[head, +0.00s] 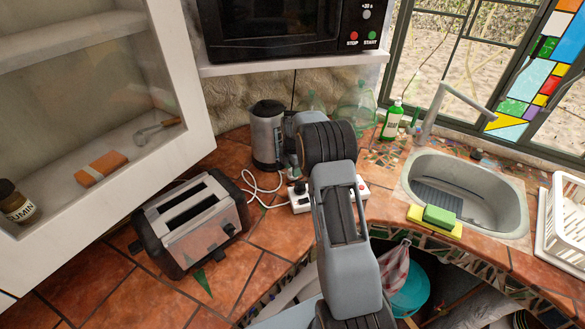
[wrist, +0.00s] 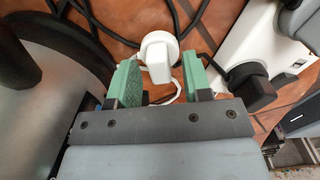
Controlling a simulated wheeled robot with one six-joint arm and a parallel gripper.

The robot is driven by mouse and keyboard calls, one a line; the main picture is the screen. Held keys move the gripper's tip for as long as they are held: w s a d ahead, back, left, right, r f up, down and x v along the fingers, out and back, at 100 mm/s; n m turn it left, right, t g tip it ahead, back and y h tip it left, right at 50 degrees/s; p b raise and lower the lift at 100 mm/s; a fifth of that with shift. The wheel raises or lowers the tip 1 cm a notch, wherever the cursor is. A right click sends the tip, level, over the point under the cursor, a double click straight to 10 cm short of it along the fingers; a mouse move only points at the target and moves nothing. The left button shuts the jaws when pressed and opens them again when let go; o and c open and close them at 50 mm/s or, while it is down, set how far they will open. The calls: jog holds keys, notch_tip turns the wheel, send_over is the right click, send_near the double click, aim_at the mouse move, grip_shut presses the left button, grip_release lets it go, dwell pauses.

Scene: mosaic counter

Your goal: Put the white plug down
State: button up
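The white plug (wrist: 159,52) shows in the wrist view, with a round head and a blocky body. It sits between the tips of my gripper (wrist: 160,72). The two green finger pads stand apart on either side of it, with narrow gaps beside its body. My gripper looks open. Whether the plug rests on the counter is hard to tell. A white cord curls below the plug. In the head view my arm hides the plug and the fingers.
A metal kettle (head: 266,136) stands close to my gripper's left. A white power strip (head: 301,198) with black plugs lies to its right. A toaster (head: 192,221) is on the left of the tiled counter. A sink (head: 485,207) with sponges (head: 437,218) in front is on the right.

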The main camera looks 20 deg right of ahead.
jog(key=shift+r, duration=0.1)
notch_tip(320, 180, up, 12)
jog(key=b, duration=0.1)
jog(key=s+a+r+m+t, duration=0.1)
jog(key=s+a+r+m, duration=0.4)
jog(key=s+r, duration=0.2)
jog(key=s+a+f+m+t, duration=0.1)
jog(key=s+a+m, duration=0.2)
jog(key=s+m, duration=0.4)
jog(key=s+a+m+t, duration=0.2)
jog(key=s+a+m, duration=0.2)
jog(key=s+m, duration=0.4)
jog(key=s, duration=0.7)
jog(key=shift+s+a+f+t, duration=0.2)
jog(key=shift+f+t, duration=0.1)
jog(key=shift+f, duration=0.1)
jog(key=shift+d, duration=0.1)
jog(key=shift+c, duration=0.3)
